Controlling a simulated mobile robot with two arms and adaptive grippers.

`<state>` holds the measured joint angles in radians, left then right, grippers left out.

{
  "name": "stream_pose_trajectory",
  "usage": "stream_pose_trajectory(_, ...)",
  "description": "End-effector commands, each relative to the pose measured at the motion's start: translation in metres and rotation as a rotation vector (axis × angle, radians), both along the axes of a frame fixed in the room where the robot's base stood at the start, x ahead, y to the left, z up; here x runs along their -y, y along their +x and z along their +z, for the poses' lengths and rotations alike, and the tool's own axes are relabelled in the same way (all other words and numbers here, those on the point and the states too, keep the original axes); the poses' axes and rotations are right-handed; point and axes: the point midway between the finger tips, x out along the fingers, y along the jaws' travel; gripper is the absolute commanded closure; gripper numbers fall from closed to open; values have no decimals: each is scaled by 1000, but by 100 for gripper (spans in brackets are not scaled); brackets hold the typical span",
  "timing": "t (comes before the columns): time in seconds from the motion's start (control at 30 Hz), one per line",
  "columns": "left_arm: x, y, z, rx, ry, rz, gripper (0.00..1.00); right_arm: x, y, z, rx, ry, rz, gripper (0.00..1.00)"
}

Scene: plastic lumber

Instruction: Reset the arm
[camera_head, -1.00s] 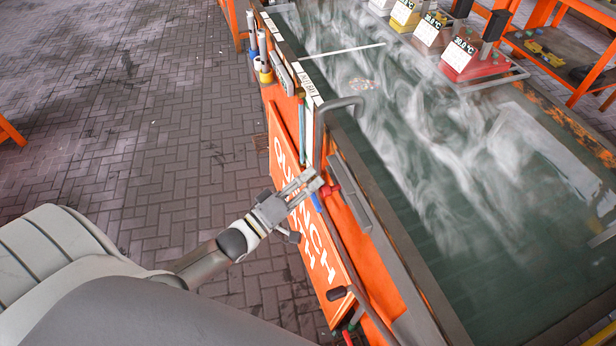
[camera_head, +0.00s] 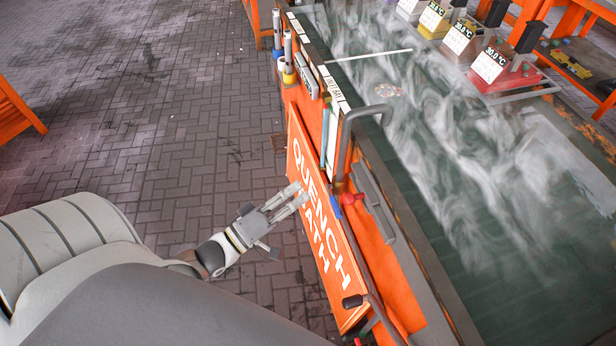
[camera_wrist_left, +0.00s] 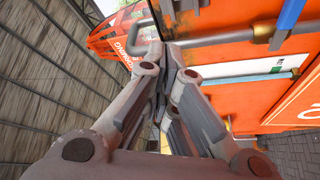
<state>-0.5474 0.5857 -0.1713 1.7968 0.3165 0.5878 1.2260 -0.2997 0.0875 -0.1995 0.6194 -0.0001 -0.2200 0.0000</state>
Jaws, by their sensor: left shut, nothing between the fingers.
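My left gripper (camera_head: 292,200) reaches in from the lower left in the head view, beside the orange side panel of the quench bath (camera_head: 385,250). Its fingers are together and hold nothing. In the left wrist view the fingers (camera_wrist_left: 172,75) come together in the middle, with the orange bath side and a grey bent handle (camera_wrist_left: 145,35) beyond them. A small gap shows between the gripper and the panel marked "QUENCH BATH" (camera_head: 318,235) in the head view, though exact contact is hard to judge. My right gripper is not in view.
The bath holds green liquid (camera_head: 470,200) under white vapour. A grey bent pipe (camera_head: 345,140) stands at its edge. Several coloured blocks with temperature labels, one of them red (camera_head: 500,72), sit at the far side. Open brick floor (camera_head: 150,130) lies to the left.

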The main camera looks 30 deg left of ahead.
Motion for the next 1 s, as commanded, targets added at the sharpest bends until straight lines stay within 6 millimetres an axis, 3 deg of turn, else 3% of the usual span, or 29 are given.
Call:
stream_pose_trajectory(0.77, -4, -7, -4, -5, 8, 4, 100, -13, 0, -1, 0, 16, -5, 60)
stream_pose_trajectory(0.87, -9, -6, -27, -41, 66, 32, 100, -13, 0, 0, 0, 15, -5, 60)
stream_pose_trajectory(0.97, -21, -7, -77, -127, 195, 82, 100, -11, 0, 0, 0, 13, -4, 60)
stream_pose_trajectory(1.0, -26, -10, -104, -176, 264, 102, 100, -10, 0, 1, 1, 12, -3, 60)
